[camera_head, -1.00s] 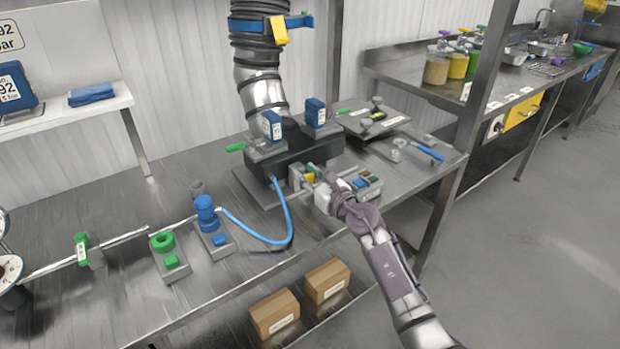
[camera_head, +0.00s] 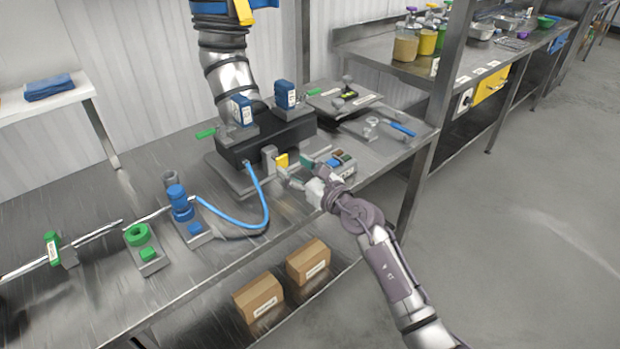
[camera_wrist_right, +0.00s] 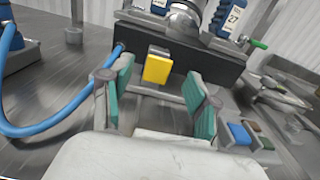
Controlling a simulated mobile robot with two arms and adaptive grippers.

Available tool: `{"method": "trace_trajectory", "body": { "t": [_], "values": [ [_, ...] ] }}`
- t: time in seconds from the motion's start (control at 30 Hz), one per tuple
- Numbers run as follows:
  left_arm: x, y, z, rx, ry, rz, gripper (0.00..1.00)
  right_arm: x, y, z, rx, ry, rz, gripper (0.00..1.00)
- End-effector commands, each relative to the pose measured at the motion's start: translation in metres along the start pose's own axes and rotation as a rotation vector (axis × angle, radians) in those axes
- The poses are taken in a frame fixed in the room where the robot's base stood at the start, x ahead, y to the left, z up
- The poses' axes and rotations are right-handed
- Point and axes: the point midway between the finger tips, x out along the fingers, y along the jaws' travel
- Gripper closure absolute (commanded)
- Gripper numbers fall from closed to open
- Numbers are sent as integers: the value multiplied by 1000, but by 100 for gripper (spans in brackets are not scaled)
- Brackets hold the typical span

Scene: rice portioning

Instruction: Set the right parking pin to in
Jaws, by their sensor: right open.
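A yellow tab (camera_head: 281,160) sits on the front of the black block (camera_head: 262,140), beside a small grey bracket. It also shows in the right wrist view (camera_wrist_right: 157,65), just beyond my fingers. I cannot tell for sure whether it is the right parking pin. Green handles stick out at the block's left (camera_head: 206,133) and right (camera_head: 314,91). My right gripper (camera_head: 296,168) is open and empty in front of the tab, its teal pads apart in the wrist view (camera_wrist_right: 163,95). The gap between fingers and tab is small. My left gripper is out of view.
A box with coloured buttons (camera_head: 337,162) stands close right of my gripper. A blue hose (camera_head: 266,206) loops over the bench at left towards a blue fitting (camera_head: 180,205). A metal post (camera_head: 430,130) rises at right. Cardboard boxes (camera_head: 308,262) lie below.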

Motion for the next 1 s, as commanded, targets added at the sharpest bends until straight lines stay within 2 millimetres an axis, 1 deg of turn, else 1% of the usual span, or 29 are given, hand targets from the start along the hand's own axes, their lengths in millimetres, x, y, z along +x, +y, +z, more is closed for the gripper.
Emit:
{"method": "trace_trajectory", "body": {
  "t": [0.03,0.1,0.2,0.3,0.47,0.87,0.93,1.0],
  "values": [
    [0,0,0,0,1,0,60,-12,0,-1,-1,1,-1,40],
    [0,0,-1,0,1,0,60,-26,0,-1,0,0,-1,40],
    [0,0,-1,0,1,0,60,-43,0,-1,0,0,-1,40],
    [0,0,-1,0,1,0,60,-54,0,0,0,-1,0,40],
    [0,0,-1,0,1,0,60,-61,0,0,1,-1,0,40],
    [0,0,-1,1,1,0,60,-61,0,1,1,-2,0,40],
    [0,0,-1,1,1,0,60,-63,0,3,21,-17,-5,40],
    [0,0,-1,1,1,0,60,-69,0,10,93,-70,-22,40]
  ]
}}
